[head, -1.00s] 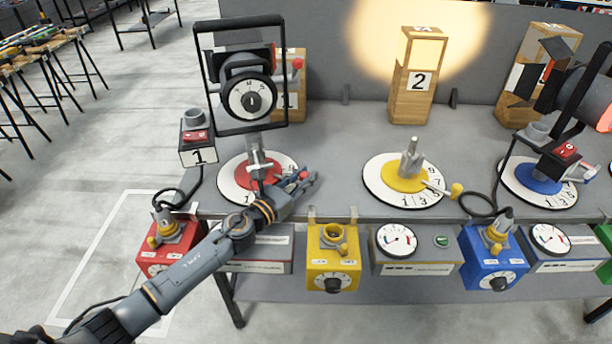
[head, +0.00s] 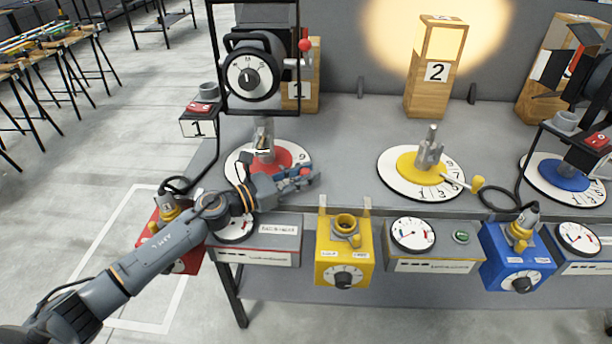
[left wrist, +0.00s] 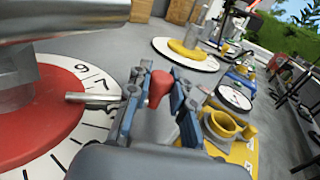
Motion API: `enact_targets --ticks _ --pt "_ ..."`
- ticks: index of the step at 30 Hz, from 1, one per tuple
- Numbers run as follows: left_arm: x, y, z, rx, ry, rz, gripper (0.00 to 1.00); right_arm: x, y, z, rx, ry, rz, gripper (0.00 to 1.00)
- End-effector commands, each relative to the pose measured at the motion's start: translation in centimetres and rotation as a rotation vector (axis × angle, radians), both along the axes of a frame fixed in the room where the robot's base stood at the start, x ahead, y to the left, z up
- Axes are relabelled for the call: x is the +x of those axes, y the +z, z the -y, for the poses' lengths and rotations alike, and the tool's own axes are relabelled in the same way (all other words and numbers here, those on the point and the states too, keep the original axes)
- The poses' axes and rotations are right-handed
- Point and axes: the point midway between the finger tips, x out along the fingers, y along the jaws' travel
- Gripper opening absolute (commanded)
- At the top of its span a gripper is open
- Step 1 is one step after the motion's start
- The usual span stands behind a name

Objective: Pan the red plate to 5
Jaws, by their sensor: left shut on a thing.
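The red plate (head: 285,154) sits on a white numbered disc (head: 238,152) at the left of the bench, below a black-framed lamp with a dial (head: 252,76). It also shows large in the left wrist view (left wrist: 40,125). A silver rod (left wrist: 90,97) sticks out from the plate over the scale, close to the 7 and 9. My left gripper (head: 308,174) is at the plate's right front edge. In the left wrist view its fingers (left wrist: 160,95) are shut on the red knob (left wrist: 158,86) at the rod's end. The 5 cannot be made out. My right gripper is not in view.
A yellow plate (head: 412,165) and a blue plate (head: 562,174) stand farther right. Yellow (head: 345,262) and blue (head: 518,268) boxes hang at the bench front. A bright spot lights wooden block 2 (head: 432,90). My arm covers part of a red box (head: 155,222).

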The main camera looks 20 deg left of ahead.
Motion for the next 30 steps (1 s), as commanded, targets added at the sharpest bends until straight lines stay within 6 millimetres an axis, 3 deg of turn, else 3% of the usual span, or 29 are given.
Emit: enact_targets --ticks 11,12,15,25,30 --pt "-0.1 -0.1 0.0 0.0 -0.003 -0.001 0.0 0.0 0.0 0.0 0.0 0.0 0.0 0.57" --pt "-0.1 -0.1 0.0 0.0 -0.003 -0.001 0.26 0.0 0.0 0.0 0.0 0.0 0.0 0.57" --pt "0.0 -0.1 0.0 0.0 -0.003 -0.001 0.46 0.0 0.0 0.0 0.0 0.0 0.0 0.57" --pt "-0.2 0.0 -0.1 0.001 -0.002 -0.001 0.46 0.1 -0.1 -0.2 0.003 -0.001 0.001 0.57" --pt "-1.5 -0.2 -1.2 0.0 -0.002 -0.004 0.46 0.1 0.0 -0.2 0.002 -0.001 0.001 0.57"
